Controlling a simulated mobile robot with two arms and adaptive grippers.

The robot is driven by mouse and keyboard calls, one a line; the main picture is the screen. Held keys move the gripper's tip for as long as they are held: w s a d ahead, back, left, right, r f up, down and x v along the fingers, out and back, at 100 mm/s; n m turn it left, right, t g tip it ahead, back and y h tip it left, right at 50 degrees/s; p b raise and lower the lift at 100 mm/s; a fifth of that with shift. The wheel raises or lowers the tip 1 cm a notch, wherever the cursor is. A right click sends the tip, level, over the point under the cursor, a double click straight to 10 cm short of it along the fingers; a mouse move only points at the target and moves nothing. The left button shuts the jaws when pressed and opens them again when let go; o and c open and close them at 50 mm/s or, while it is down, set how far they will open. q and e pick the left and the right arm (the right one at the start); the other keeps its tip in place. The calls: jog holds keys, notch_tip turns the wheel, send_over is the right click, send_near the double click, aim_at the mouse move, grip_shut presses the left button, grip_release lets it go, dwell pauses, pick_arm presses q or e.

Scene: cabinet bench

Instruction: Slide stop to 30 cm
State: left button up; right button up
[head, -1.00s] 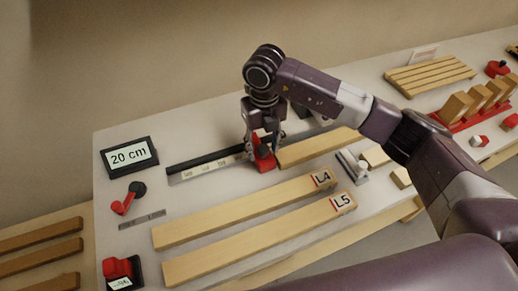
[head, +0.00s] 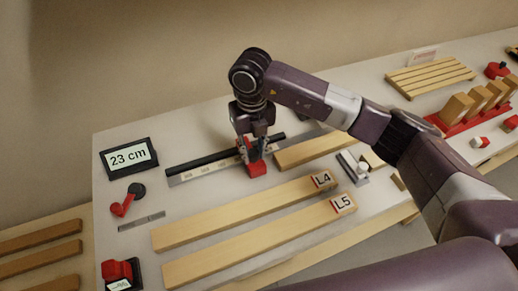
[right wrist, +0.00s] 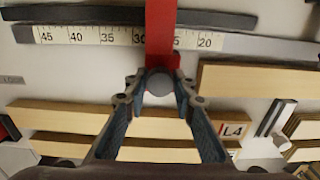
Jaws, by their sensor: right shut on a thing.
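The red stop (head: 253,163) sits across the black rail (head: 205,161) and the pale ruler scale (head: 200,173). My right gripper (head: 252,141) points down from above and is shut on the stop. In the right wrist view the gripper (right wrist: 159,88) has its fingers on either side of the stop's grey knob (right wrist: 160,83). There the red stop (right wrist: 161,30) covers the scale (right wrist: 85,35) between the 30 and 20 marks, and 45 to 30 show to its left. The display (head: 129,157) reads 23 cm. My left gripper is out of view.
Wooden bars L4 (head: 240,212) and L5 (head: 255,242) lie in front of the rail. Another wooden bar (head: 310,150) lies to the right of the stop. A red and black part (head: 124,203) lies at left. The scale left of the stop is clear.

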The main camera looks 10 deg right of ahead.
jog(key=shift+s+a+b, duration=0.2)
jog(key=shift+a, duration=0.85)
jog(key=shift+s+a+b, duration=0.15)
jog(key=shift+s+a, duration=0.05)
jog(key=shift+a, duration=0.85)
jog(key=shift+s+a+b, duration=0.15)
jog(key=shift+a, duration=0.6)
jog(key=shift+s+a+b, duration=0.15)
jog(key=shift+a, duration=0.55)
jog(key=o, duration=0.9)
